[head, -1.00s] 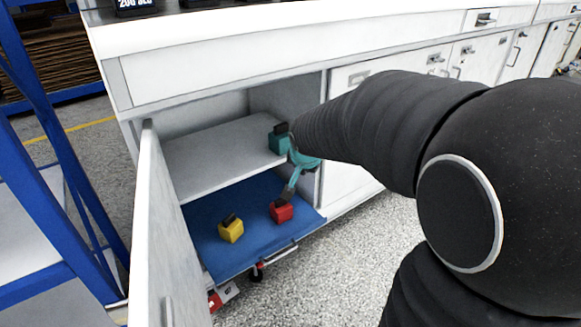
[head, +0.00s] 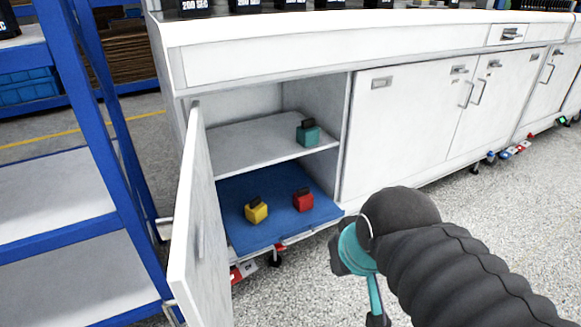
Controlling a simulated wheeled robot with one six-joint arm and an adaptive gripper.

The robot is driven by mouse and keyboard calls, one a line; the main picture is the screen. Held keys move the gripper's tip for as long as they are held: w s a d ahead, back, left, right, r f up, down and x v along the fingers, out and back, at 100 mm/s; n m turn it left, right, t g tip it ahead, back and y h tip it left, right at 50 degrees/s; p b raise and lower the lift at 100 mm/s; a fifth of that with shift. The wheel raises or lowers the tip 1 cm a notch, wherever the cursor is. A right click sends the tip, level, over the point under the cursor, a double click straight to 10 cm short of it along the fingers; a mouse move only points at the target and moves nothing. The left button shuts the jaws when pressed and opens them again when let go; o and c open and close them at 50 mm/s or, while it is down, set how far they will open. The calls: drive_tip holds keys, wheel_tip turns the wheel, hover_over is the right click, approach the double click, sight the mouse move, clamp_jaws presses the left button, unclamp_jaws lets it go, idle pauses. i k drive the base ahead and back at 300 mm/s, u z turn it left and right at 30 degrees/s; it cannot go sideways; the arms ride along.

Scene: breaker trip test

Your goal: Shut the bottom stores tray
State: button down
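The bottom stores tray (head: 262,233) is a blue tray low in the open cabinet. A yellow block (head: 257,212) and a red block (head: 303,201) sit on it. Its front edge shows at or slightly ahead of the cabinet's front; I cannot tell exactly how far out it is. My gripper (head: 350,290), teal with dark tips, is to the right of and nearer than the tray, outside the cabinet and apart from it in the picture. It is seen partly from behind, and its finger opening is unclear. No object shows in it.
The cabinet door (head: 194,225) stands open at the left. A shelf (head: 238,142) above the tray holds a teal block (head: 308,134). A blue rack (head: 95,130) stands at the left. Closed doors (head: 410,115) line the right. Speckled floor in front of the cabinet is free.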

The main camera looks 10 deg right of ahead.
sight(276, 183)
drive_tip(key=k, duration=0.1)
drive_tip(key=z, duration=1.4)
drive_tip(key=i, duration=0.85)
drive_tip(key=u, duration=2.45)
